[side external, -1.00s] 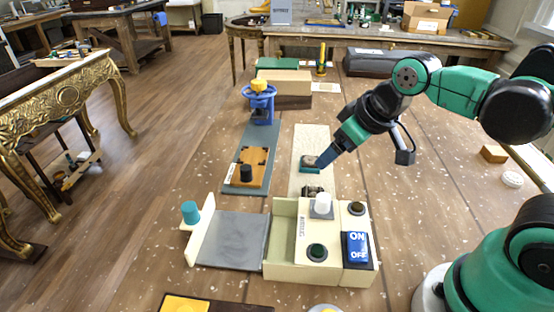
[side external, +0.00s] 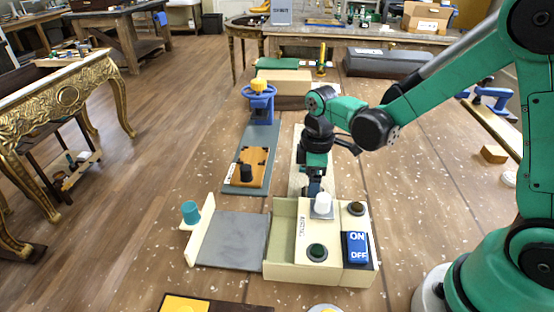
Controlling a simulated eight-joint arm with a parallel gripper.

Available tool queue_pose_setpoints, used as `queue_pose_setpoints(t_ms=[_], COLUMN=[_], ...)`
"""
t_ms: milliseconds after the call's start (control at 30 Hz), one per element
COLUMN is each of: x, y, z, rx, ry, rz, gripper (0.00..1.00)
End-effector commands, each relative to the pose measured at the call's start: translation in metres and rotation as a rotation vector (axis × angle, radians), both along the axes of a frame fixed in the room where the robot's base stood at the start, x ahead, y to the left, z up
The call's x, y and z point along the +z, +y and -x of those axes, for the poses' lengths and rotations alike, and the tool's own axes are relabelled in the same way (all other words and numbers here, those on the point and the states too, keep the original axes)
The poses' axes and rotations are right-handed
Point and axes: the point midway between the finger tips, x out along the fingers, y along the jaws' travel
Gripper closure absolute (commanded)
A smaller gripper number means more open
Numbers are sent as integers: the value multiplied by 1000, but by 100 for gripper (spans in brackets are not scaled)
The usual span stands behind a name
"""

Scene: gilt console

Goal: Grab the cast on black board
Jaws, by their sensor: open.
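My gripper (side external: 314,190) points down over the near end of a pale speckled strip (side external: 298,160), just behind the cream box. The jaws are open, but the fingertips are small and dark here. I cannot make out the cast or a black board for certain. The small dark item that lay at the strip's near end, and the small block farther up the strip, are hidden or merged with my gripper and wrist. I cannot tell whether the fingers touch anything.
The cream box (side external: 283,238) with knobs and a blue ON/OFF switch (side external: 357,247) stands close in front of my gripper. The table to the right is mostly clear.

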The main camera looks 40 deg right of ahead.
Motion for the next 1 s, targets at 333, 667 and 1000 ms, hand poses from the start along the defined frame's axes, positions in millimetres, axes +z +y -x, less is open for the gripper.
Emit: queue_pose_setpoints(t_ms=[333,667,1000], x=[-24,-24,-24], y=[0,0,0], z=[0,0,0], rx=[-1,-1,-1], ry=[-3,-3,-3], rz=[0,0,0], gripper=[21,52,90])
